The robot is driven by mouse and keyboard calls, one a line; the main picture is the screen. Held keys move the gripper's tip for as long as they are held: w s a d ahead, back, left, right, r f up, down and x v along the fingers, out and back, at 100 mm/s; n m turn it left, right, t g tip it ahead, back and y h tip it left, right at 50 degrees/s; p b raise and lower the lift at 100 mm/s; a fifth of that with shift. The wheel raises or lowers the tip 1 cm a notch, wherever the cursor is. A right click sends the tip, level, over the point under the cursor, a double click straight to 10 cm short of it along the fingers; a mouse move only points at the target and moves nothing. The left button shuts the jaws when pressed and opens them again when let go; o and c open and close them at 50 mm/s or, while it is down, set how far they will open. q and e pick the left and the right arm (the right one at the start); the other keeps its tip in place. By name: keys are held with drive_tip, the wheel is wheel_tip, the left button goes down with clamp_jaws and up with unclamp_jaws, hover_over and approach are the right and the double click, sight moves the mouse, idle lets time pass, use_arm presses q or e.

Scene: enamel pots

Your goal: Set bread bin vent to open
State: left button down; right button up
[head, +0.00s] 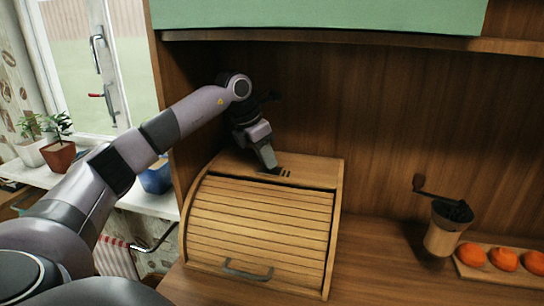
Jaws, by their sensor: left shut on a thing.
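The wooden bread bin (258,225) stands on the counter with its slatted roll front down and a dark handle (247,272) low on it. Its vent (286,173) is a small set of dark slots on the flat top. My left gripper (270,168) reaches down onto the top at the left end of the vent. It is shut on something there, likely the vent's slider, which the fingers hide. How far the vent is open cannot be told. My right gripper is not in view.
A coffee grinder (443,232) and a wooden board (500,275) with several orange fruits stand to the right on the counter. A shelf (380,43) overhangs the bin. Potted plants (58,156) stand on the windowsill at left. Counter between bin and grinder is clear.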

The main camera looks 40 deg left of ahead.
use_arm(q)
drive_tip(key=shift+s+a, duration=0.4)
drive_tip(key=shift+a, duration=0.3)
drive_tip(key=c, duration=1)
unclamp_jaws()
drive_tip(key=shift+d, duration=0.1)
